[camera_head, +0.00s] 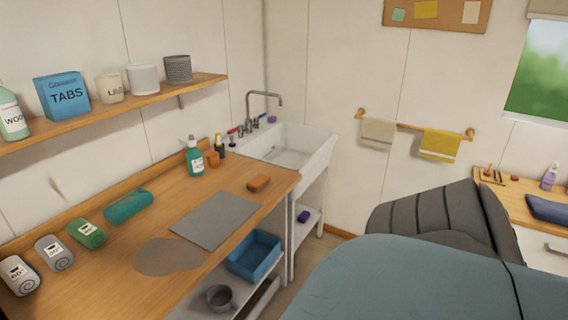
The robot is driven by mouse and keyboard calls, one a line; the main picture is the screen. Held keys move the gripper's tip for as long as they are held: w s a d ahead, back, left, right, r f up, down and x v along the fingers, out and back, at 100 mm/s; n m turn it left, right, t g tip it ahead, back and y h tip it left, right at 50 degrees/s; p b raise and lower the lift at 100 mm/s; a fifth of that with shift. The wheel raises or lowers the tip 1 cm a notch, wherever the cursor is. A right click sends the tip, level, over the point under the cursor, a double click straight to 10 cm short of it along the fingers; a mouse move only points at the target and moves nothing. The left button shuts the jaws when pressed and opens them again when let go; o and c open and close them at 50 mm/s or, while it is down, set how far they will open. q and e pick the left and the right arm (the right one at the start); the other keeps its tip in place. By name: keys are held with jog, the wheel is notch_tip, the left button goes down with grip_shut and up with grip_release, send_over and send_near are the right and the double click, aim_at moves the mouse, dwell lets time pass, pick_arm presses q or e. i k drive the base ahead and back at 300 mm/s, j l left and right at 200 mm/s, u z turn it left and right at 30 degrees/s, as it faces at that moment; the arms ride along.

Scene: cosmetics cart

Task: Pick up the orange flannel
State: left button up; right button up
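A small orange block-like item (259,183) lies on the wooden counter (180,212), near its right edge and beyond the grey mat. It is too small to tell whether it is a folded flannel or a sponge. Rolled cloths with labels lie at the counter's left end: a white one (18,274), a grey one (54,253) and a green one (87,233). None of these is orange. Neither of my grippers is in view.
A grey mat (215,219) lies on the counter, with a teal roll (128,205) and teal bottle (194,160) behind. A white sink (290,145) adjoins it. A shelf (120,104) hangs above. A large teal padded surface (420,280) fills the lower right.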

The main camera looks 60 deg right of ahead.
aim_at(254, 185)
jog(key=z, duration=1.9)
jog(key=i+l, duration=0.95)
